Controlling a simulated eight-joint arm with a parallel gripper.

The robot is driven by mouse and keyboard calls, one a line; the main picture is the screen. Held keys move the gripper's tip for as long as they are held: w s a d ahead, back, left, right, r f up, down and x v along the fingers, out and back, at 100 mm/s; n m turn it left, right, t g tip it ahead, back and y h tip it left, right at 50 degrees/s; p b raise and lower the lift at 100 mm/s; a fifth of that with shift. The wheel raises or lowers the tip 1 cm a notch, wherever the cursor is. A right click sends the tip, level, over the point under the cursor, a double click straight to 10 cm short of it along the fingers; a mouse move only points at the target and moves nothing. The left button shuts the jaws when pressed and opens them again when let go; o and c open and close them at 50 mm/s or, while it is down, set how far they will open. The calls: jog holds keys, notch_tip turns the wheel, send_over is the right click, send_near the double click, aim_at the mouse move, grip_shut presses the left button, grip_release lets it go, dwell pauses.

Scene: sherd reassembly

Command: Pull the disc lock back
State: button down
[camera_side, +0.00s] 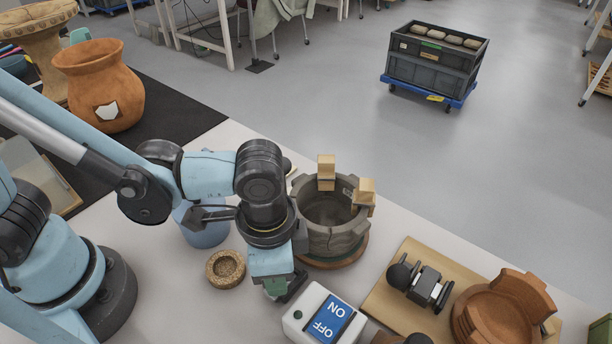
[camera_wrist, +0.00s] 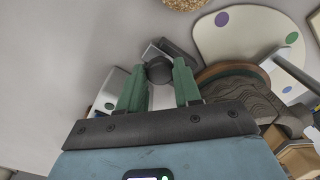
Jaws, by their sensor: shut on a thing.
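My gripper (camera_wrist: 159,84) has two green fingers. They are shut on the round black knob of the disc lock (camera_wrist: 158,70), which shows between the fingertips in the wrist view. A grey block-like part lies just behind the knob. In the side view my gripper (camera_side: 277,289) is low at the table, in front of the brown disc (camera_side: 335,262); the knob is mostly hidden there. A cracked grey-brown pot (camera_side: 330,237) stands upright on the disc, with wooden blocks on its rim. The disc's edge (camera_wrist: 222,69) is right of the fingers in the wrist view.
A white switch box (camera_side: 308,304) with a blue ON/OFF face stands close to the right of my gripper. A cork ring (camera_side: 225,268) lies to the left. A wooden board (camera_side: 384,294) at right bears a black-knobbed clamp (camera_side: 420,283) and terracotta pieces (camera_side: 500,312).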

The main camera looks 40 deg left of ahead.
jog(key=c, duration=1.1)
grip_release()
jog(key=shift+s, duration=0.25)
jog(key=shift+o, duration=0.2)
notch_tip(320, 180, up, 12)
jog(key=w+a+n+t, duration=0.3)
jog(key=w+a+n, duration=0.1)
jog(key=a, duration=0.7)
jog(key=w+a+f+n+t, duration=0.1)
jog(key=w+a+n+t, duration=0.3)
jog(key=a, duration=0.7)
jog(key=shift+w+f+n, duration=0.2)
jog(key=shift+f+n, duration=0.1)
jog(key=shift+n, duration=0.2)
